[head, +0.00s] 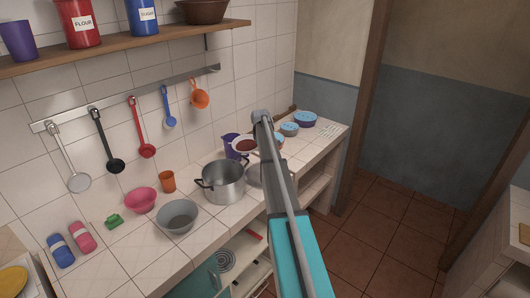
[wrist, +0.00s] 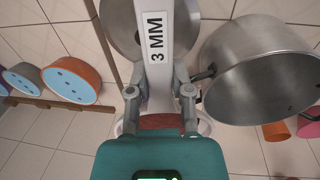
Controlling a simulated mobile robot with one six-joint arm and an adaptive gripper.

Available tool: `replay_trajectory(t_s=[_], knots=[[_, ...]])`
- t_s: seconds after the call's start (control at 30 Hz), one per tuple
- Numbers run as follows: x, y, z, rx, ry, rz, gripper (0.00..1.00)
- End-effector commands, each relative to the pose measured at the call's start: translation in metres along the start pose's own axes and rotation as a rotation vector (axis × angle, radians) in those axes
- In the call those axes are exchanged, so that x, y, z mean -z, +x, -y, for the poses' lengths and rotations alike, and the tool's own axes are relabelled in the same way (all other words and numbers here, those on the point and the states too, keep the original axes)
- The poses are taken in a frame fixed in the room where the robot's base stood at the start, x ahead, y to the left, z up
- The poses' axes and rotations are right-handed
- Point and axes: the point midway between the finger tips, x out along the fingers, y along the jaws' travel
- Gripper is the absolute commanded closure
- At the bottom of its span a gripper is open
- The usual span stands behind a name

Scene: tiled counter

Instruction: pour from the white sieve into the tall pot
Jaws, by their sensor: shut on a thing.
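The white sieve's handle, labelled "3 MM" (wrist: 156,35), is between the fingers of my gripper (wrist: 160,100), which is shut on it in the wrist view. In the head view the sieve's white bowl (head: 234,147) holds a reddish-brown mass and looks about level. It appears right of and behind the tall pot; its height above the counter is hard to judge. The tall pot (head: 222,183) is steel with dark side handles and stands upright on the counter. It also shows in the wrist view (wrist: 265,75), right of the handle. My arm hides the gripper in the head view.
A grey bowl (head: 177,217), pink bowl (head: 140,200) and orange cup (head: 167,181) stand left. A purple cup (head: 229,141) is behind the sieve. Blue-topped round containers (head: 306,119) stand farther right.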

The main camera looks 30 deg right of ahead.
Motion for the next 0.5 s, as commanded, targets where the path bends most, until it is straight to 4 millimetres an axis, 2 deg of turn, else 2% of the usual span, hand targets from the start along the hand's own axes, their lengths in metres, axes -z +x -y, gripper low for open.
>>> replay_trajectory(t_s=[0.1, 0.5], knots=[[-0.001, -0.006, 0.009, -0.059, -0.004, -0.001, 1.0], [-0.001, 0.003, 0.033, -0.129, -0.004, 0.0, 1.0]])
